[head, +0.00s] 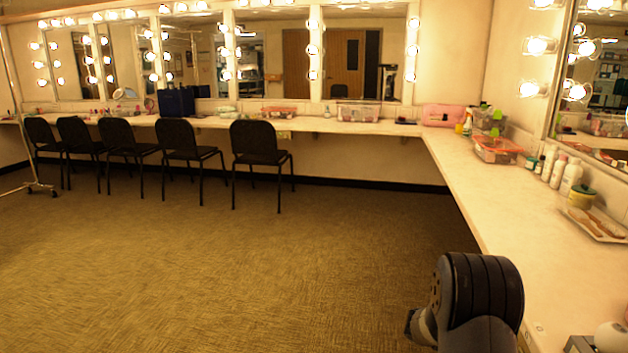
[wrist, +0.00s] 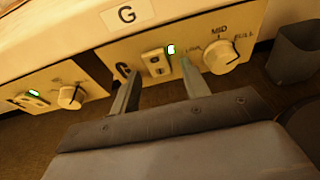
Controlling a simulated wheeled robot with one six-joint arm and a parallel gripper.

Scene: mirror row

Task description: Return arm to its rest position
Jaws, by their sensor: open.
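My gripper (wrist: 160,69) shows in the wrist view, its two fingers apart with nothing held between them. The fingertips overlap a cream control panel (wrist: 203,85) under the counter edge. In the head view my dark arm shows at the lower right, beside the counter; the gripper is hidden there.
A second panel (wrist: 52,92) with a dial is at the left, and a dark bin (wrist: 294,52) at the right. The counter (head: 500,205) runs along the right, holding bottles (head: 558,171) and a tray (head: 599,225). Chairs (head: 259,145) line the back; the carpet (head: 250,260) is clear.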

